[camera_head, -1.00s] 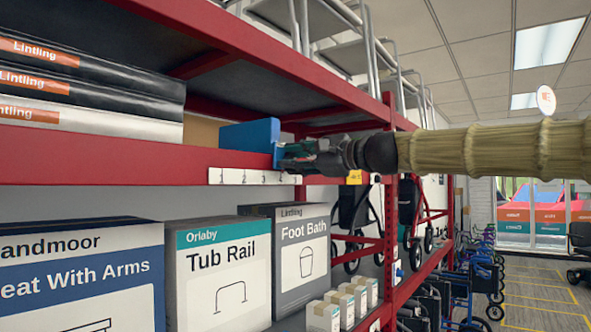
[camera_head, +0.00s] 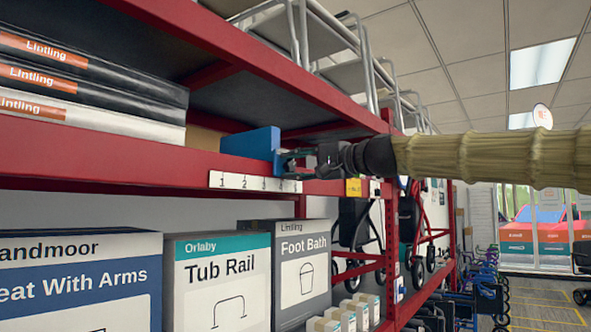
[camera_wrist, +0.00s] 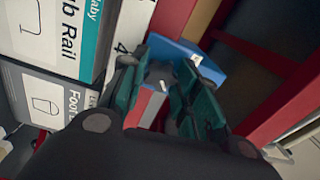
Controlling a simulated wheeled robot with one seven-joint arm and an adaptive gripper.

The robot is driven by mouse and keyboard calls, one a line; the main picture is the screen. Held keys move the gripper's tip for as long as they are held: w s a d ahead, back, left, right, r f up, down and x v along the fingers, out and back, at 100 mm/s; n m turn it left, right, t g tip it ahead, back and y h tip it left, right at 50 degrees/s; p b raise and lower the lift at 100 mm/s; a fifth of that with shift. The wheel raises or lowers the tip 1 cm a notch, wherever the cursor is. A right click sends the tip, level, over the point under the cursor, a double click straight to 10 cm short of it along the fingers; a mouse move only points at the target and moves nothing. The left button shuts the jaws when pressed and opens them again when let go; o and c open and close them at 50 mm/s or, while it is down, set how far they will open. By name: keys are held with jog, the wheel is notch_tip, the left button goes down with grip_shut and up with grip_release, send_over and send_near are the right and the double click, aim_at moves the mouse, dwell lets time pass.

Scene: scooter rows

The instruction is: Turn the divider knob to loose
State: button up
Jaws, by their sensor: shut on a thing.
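The blue divider (camera_head: 251,147) stands upright on the red shelf, behind the numbered strip (camera_head: 252,182). It also shows in the wrist view (camera_wrist: 205,68) beyond the fingers. My gripper (camera_head: 284,161) reaches in from the right and meets the divider's front end. In the wrist view, my gripper's green fingers (camera_wrist: 161,78) are closed around the small dark knob (camera_wrist: 160,86) at the divider's front. A small pale mark shows by the knob. The fingers hide most of the knob, and I cannot read its setting.
Black and white Lintling boxes (camera_head: 85,90) lie left of the divider. The Tub Rail box (camera_head: 218,283) and Foot Bath box (camera_head: 300,270) stand below. A red upright post (camera_head: 390,235) stands to the right. The aisle floor (camera_head: 545,305) is open at far right.

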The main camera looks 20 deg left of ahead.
dwell(0.4)
jog(key=o, duration=1)
jog(key=v, duration=1.2)
